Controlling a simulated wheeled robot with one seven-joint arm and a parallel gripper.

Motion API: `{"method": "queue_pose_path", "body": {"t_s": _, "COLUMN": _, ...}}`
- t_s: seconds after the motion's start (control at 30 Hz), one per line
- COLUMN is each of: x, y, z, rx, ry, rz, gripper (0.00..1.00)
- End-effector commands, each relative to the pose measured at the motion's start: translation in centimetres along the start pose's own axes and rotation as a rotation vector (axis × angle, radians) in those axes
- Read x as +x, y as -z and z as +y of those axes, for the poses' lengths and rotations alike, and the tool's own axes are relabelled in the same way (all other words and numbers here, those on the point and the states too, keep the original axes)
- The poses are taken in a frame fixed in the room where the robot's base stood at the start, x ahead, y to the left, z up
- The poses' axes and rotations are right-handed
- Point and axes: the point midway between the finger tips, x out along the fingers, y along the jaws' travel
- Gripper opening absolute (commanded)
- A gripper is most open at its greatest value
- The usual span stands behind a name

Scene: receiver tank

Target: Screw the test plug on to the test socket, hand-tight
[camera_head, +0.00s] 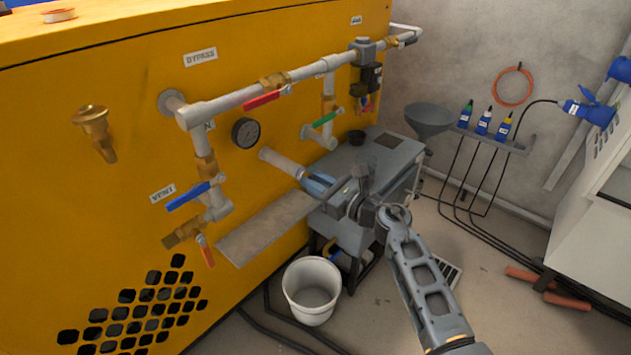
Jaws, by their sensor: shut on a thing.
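My gripper (352,187) is right of centre, by the grey workbench, with its dark fingers pointing left. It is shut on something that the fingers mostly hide. I take this to be the test plug, but its shape and thread cannot be made out. Left of the fingers is a blue cylindrical part (318,185) at the end of a pale pipe stub (283,163) from the yellow panel. I cannot tell whether the gripper touches it. I cannot pick out the test socket for certain. A brass fitting (94,122) sticks out of the panel at far left.
Pipes with red (262,100), green (325,118) and blue (187,196) valve handles and a gauge (245,132) project from the yellow panel (100,220). A grey shelf plate (265,228) juts out below. A white bucket (312,310) stands on the floor. The grey workbench (400,152) is behind.

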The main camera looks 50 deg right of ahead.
Motion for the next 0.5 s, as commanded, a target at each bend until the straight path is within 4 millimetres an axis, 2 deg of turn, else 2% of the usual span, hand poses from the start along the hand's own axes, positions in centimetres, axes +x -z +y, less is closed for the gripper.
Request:
{"method": "queue_pose_path", "body": {"t_s": 0.37, "x": 0.12, "y": 0.05, "z": 0.03, "rx": 0.87, "ry": 0.004, "rz": 0.001, "gripper": 0.0}}
{"method": "queue_pose_path", "body": {"t_s": 0.4, "x": 0.12, "y": 0.05, "z": 0.03, "rx": 0.877, "ry": 0.004, "rz": 0.001, "gripper": 0.27}}
{"method": "queue_pose_path", "body": {"t_s": 0.5, "x": 0.12, "y": 0.05, "z": 0.03, "rx": 0.87, "ry": 0.004, "rz": 0.001, "gripper": 0.37}}
